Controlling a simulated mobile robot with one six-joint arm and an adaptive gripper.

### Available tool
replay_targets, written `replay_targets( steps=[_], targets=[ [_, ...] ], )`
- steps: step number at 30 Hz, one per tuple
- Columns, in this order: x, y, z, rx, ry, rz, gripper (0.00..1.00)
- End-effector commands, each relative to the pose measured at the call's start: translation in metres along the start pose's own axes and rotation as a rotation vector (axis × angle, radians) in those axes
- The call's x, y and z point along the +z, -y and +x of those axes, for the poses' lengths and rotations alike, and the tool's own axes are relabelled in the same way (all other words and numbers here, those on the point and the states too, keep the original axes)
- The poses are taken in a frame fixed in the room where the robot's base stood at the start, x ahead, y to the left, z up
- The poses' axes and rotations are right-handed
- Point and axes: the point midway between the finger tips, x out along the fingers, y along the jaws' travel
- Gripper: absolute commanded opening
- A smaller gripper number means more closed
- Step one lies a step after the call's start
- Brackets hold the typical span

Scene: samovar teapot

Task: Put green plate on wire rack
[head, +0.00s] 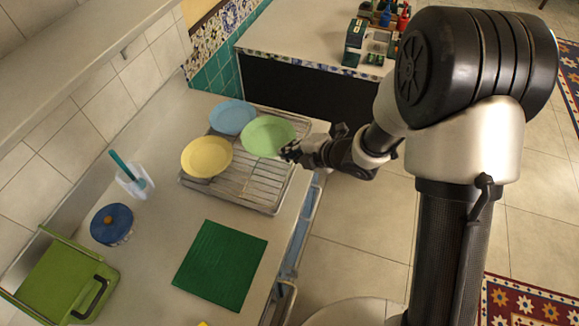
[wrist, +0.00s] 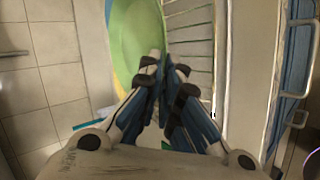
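The green plate (head: 268,135) is over the far right part of the wire rack (head: 240,185) in the head view. I cannot tell whether it touches the wires. My gripper (head: 290,151) is at the plate's right rim. In the wrist view, the green plate (wrist: 135,38) shows at a steep slant, and the fingertips of my gripper (wrist: 163,68) are close together at its rim, appearing to pinch it. The rack's wires (wrist: 195,45) show to the right of the plate there.
A yellow plate (head: 207,157) and a blue plate (head: 233,117) are on the rack's left side. A dark green board (head: 221,264), a blue lidded pot (head: 112,224) and a white holder (head: 135,183) stand on the counter. Bare counter lies between the rack and the board.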

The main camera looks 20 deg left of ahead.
Motion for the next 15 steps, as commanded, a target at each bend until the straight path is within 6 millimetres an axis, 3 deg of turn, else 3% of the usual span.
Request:
replay_targets(
  steps=[8, 15],
  targets=[
    [0.002, 0.018, 0.015, 0.003, 0.000, -0.001, 0.00],
    [0.003, 0.046, 0.036, 0.001, 0.000, 0.001, 0.00]
  ],
)
